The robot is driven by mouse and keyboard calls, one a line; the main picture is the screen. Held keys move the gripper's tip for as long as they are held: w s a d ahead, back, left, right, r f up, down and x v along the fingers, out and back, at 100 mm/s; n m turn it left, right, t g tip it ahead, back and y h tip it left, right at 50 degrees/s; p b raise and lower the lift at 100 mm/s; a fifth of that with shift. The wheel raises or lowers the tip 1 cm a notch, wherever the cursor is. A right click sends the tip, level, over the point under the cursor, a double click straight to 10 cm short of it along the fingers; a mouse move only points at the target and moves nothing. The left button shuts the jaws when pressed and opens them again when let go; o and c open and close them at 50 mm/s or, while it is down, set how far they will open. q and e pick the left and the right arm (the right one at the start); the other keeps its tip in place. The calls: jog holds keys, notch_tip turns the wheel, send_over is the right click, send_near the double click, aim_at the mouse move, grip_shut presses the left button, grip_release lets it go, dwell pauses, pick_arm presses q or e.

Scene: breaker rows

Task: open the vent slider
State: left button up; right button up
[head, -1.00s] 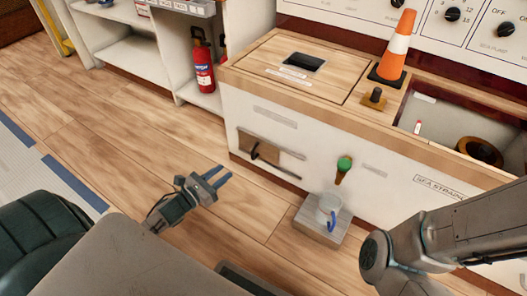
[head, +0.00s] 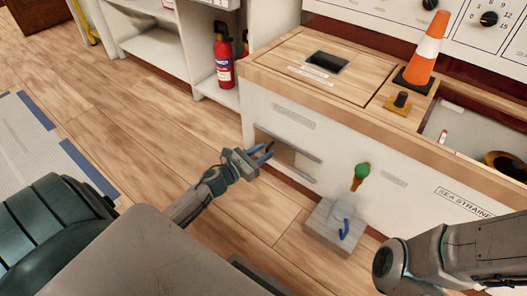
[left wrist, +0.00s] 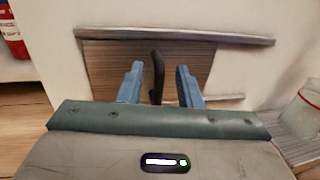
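The vent slider is a brown panel (left wrist: 108,67) with an upright black handle (left wrist: 157,72), set between two grey rails (left wrist: 175,35) low on the white cabinet front. In the head view, the vent (head: 293,160) is partly covered by my left gripper (head: 264,153). My left gripper is open in front of it. In the left wrist view, its blue fingers (left wrist: 160,84) stand on either side of the handle, with a visible gap at each side. Whether the fingertips reach the panel is unclear. My right arm comes in at the lower right, its gripper out of view.
A grey block (head: 335,228) with a clear cup and blue handle stands on the floor to the right of the vent. A green-topped knob (head: 362,171) sticks out above it. A fire extinguisher (head: 224,62) stands in the shelf at left.

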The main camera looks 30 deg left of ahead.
pick_arm(q)
jog(key=shift+w+d, duration=0.1)
jog(key=shift+w, duration=0.2)
grip_shut()
jog(key=shift+d, duration=0.4)
jog(key=d, duration=0.2)
jog(key=d+p, duration=0.1)
jog(key=d, duration=0.2)
jog(key=d+p, duration=0.1)
jog(key=d, duration=0.1)
jog(key=shift+s+d, duration=0.25)
jog(key=shift+s, duration=0.1)
jog(key=shift+d, duration=0.25)
grip_release()
